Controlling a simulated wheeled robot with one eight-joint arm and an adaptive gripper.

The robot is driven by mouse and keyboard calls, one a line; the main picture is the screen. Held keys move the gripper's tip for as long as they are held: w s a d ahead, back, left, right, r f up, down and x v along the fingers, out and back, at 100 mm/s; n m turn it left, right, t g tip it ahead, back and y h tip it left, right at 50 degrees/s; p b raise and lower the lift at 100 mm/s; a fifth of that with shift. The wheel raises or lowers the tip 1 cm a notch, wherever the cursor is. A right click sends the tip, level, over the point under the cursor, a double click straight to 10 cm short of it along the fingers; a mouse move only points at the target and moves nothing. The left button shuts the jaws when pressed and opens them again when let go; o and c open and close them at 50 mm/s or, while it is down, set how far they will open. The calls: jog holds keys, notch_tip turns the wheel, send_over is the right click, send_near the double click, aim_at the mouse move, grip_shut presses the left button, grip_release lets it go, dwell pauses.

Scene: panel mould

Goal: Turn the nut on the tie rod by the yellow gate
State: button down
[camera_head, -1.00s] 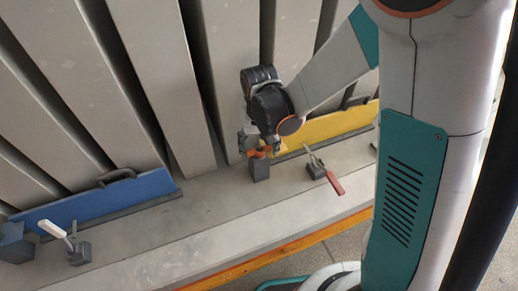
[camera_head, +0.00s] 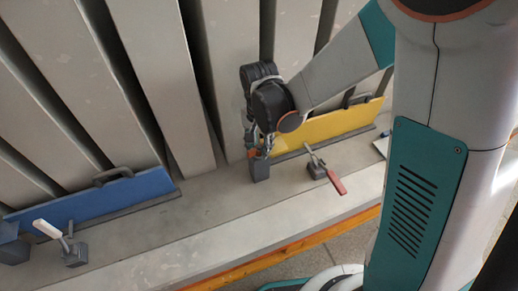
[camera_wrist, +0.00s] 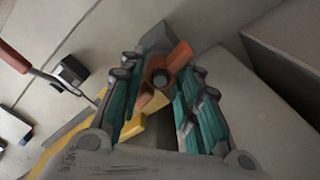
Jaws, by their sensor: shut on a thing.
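The nut (camera_wrist: 166,66) is orange with wings and sits on the end of a dark tie rod, in the wrist view. My gripper (camera_wrist: 160,78) has its teal-sided fingers on both sides of it and is shut on it. In the head view my gripper (camera_head: 260,146) points down at the near left end of the yellow gate (camera_head: 325,127), above a grey block (camera_head: 260,169). The fingers mostly hide the nut there. The yellow gate also shows under the fingers in the wrist view (camera_wrist: 137,134).
A clamp with a red handle (camera_head: 338,184) stands on the ledge (camera_head: 215,210) right of my gripper. A blue gate (camera_head: 95,200) and a white-handled clamp (camera_head: 50,231) are at the left. Tall grey panels (camera_head: 160,80) rise behind. The middle of the ledge is clear.

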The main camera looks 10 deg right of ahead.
dwell(0.3)
jog(key=m, duration=0.3)
jog(key=shift+m+b, duration=0.3)
jog(key=shift+b, duration=0.05)
jog(key=shift+m+b, duration=0.3)
jog(key=shift+m, duration=1.4)
jog(key=m, duration=0.3)
jog(key=shift+b, duration=0.35)
